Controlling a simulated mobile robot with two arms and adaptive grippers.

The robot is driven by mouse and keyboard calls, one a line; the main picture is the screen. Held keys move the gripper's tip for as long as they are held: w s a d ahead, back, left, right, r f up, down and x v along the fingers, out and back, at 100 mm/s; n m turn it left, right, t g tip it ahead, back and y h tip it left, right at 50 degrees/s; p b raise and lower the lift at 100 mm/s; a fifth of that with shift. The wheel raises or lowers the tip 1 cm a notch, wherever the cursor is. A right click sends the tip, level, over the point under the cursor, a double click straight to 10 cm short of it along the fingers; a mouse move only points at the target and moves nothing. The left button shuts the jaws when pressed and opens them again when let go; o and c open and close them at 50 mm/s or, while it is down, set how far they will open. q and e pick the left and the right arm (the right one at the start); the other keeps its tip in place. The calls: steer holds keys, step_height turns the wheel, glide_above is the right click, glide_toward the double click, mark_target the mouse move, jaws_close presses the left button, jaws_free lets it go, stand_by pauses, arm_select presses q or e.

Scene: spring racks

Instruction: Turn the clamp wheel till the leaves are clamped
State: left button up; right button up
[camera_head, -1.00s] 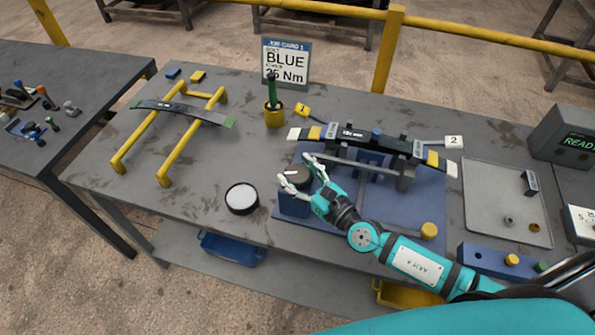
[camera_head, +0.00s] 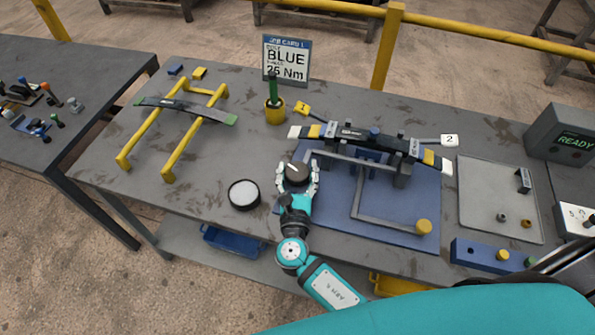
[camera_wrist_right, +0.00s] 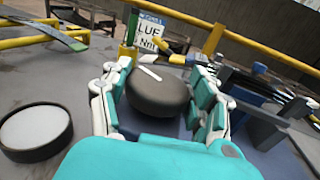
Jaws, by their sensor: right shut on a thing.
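The clamp wheel (camera_head: 297,172) is a dark round knob with a white mark on top, at the left end of the blue fixture plate (camera_head: 400,207). My right gripper (camera_head: 298,178) is shut on it, one finger on each side. The wrist view also shows the clamp wheel (camera_wrist_right: 158,92) between the fingers, its white mark toward the upper left. The dark leaves (camera_head: 352,134) lie across the fixture behind the wheel, with yellow and white bands near their ends. Whether the leaves are pressed tight I cannot tell. My left gripper is not in view.
A round tub with white contents (camera_head: 243,194) stands left of the wheel. A yellow rack (camera_head: 148,135) holds a single leaf further left. A grey tray (camera_head: 490,215) lies right. A sign reading BLUE 25 Nm (camera_head: 286,60) stands behind a yellow cup (camera_head: 275,115).

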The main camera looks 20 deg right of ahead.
steer(key=shift+f+m+g+h+b, duration=0.1)
steer(key=shift+m+g+h+b, duration=0.45)
steer(key=shift+m+h, duration=0.55)
steer(key=shift+h, duration=0.3)
steer(key=o, duration=1.2)
steer(key=shift+c, duration=0.2)
steer(key=v, duration=1.2)
steer(key=shift+r, duration=0.3)
steer(key=shift+a, duration=0.15)
